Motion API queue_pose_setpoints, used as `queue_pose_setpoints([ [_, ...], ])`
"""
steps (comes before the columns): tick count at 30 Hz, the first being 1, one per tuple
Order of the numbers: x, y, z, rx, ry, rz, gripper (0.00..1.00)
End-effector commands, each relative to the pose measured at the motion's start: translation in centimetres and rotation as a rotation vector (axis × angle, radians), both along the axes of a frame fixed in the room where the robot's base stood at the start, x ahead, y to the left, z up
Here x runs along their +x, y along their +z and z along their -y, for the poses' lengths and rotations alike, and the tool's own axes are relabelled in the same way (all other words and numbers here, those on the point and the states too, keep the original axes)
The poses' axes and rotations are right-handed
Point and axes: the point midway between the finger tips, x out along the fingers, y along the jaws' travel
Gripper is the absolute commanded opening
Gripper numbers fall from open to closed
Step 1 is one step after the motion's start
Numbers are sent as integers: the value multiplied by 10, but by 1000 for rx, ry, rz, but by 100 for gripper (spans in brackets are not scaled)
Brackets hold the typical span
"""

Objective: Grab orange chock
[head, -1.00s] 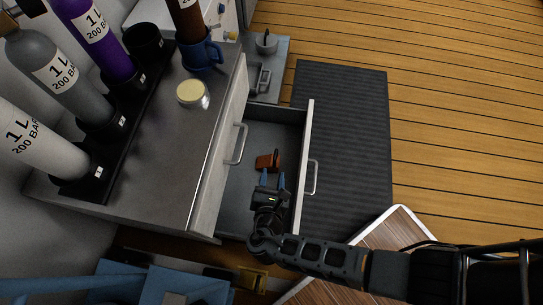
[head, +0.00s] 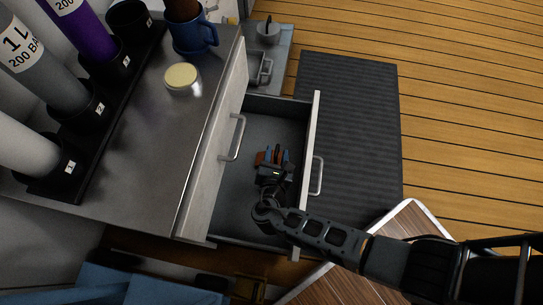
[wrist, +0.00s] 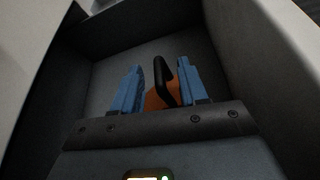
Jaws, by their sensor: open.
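The orange chock (head: 261,158) lies on the floor of the open grey drawer (head: 262,217). In the wrist view the chock (wrist: 154,101) shows its orange body and a black upright handle. My gripper (head: 275,156) is inside the drawer, with its two blue fingers apart. In the wrist view the gripper (wrist: 160,88) has one finger on each side of the chock, with the handle nearer the right finger. Part of the chock's body is hidden behind the gripper's dark crossbar. I cannot tell whether either finger touches it.
The drawer front with its handle (head: 317,175) stands close to the right of my gripper. The metal counter (head: 150,150) at left holds gas cylinders in a black rack, a blue mug (head: 193,36) and a lidded jar (head: 182,80). A dark mat (head: 350,130) lies on the floor.

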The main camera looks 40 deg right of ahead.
Motion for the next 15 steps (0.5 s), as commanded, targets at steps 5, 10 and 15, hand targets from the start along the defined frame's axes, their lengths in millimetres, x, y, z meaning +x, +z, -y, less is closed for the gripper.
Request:
queue_pose_setpoints([
  [5, 9, -4, 7, 0, 0, 0, 43],
  [10, 9, -4, 7, -1, 0, -1, 43],
  [15, 9, -4, 7, 0, 0, 0, 29],
])
